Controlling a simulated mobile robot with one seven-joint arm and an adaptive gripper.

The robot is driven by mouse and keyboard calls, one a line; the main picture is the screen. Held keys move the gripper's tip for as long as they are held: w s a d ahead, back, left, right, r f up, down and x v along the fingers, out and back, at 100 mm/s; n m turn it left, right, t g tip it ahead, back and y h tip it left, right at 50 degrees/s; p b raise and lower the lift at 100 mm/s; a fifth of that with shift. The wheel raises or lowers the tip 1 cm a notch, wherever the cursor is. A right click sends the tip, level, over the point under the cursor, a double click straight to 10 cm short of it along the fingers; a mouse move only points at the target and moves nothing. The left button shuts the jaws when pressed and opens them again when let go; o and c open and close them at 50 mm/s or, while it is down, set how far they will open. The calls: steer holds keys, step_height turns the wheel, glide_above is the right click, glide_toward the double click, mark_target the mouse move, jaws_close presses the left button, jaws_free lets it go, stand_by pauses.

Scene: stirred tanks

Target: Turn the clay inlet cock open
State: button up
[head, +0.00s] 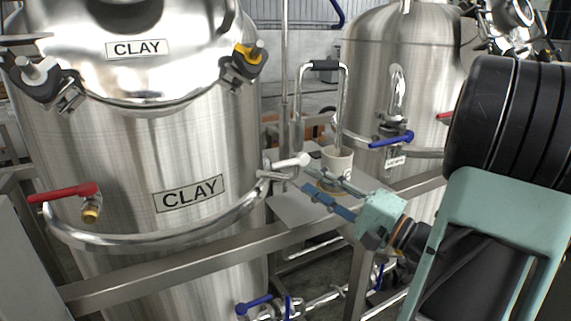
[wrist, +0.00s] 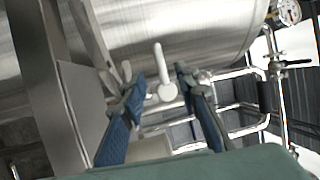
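The clay tank (head: 125,150) is a large steel vessel with CLAY labels, at the left of the head view. A cock with a pale lever (head: 290,162) sits on its right side by the curved rail. The same pale lever (wrist: 159,62) shows in the wrist view, in line with the gap between my fingers. No label marks it as the inlet. My gripper (head: 304,178) is open and empty, just right of and below this lever. In the wrist view its blue fingers (wrist: 160,82) stand apart on either side of the lever's knob end; contact cannot be told.
A red-handled cock (head: 65,193) is on the tank's left. A second tank (head: 385,90) with a blue-handled valve (head: 391,139) stands behind. A steel frame beam (head: 180,262) crosses in front.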

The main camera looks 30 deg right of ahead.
mark_target(286, 166)
steer(key=x, duration=0.9)
steer(key=shift+w+a+f+p, duration=0.1)
steer(key=shift+p, duration=0.2)
steer(key=shift+c, duration=0.3)
jaws_close()
